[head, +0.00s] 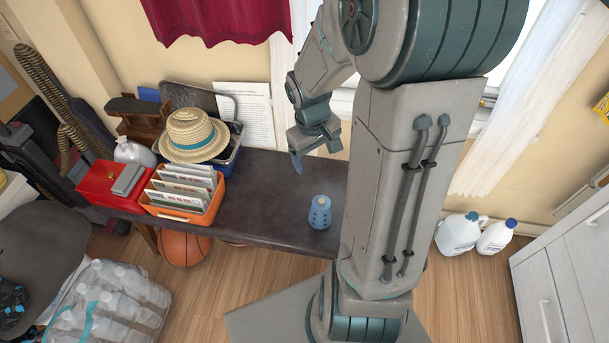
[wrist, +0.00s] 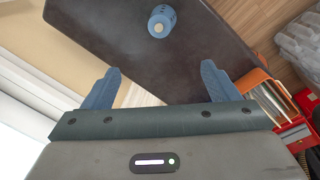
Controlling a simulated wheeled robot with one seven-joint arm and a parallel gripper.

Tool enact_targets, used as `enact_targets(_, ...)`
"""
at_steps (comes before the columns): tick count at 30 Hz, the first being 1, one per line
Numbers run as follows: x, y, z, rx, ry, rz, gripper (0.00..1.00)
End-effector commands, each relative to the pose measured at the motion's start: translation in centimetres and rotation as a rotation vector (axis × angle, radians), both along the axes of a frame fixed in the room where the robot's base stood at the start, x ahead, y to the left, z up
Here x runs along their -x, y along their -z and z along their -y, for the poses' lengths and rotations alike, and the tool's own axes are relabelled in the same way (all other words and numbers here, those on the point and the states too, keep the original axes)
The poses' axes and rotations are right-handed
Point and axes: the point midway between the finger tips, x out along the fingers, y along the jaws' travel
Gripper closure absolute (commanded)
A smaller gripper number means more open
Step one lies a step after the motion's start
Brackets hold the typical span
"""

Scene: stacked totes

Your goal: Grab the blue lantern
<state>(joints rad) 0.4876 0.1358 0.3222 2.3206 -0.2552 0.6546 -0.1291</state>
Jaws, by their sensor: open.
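The blue lantern (head: 320,212) stands on the dark table, near its front edge and just left of my arm in the head view. It is small and rounded, with a pale top. In the wrist view the lantern (wrist: 161,21) lies beyond the fingertips, near the top middle of the picture. My gripper (head: 297,163) is above the table, behind and a little left of the lantern, and apart from it. In the wrist view my gripper (wrist: 158,80) has its two blue fingers spread wide with nothing between them.
The dark table (head: 265,205) is clear around the lantern. An orange bin (head: 184,215) of folders, a red box (head: 103,188) and a blue tote (head: 233,150) with a straw hat (head: 194,134) fill its left side. A window stands behind my arm.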

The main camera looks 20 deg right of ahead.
Motion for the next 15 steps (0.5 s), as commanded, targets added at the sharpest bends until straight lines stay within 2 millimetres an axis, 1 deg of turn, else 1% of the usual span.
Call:
enact_targets(1,-0.5,3.5,0.8,-0.02,-0.007,-0.02,0.19)
enact_targets(3,-1.2,6.3,1.5,-0.042,-0.025,-0.03,0.19)
enact_targets(6,-1.9,9.4,2.2,-0.075,-0.047,-0.038,0.19)
enact_targets(9,-2.4,11.5,2.6,-0.1,-0.061,-0.04,0.19)
enact_targets(15,-2.7,13.8,2.8,-0.119,-0.074,-0.039,0.19)
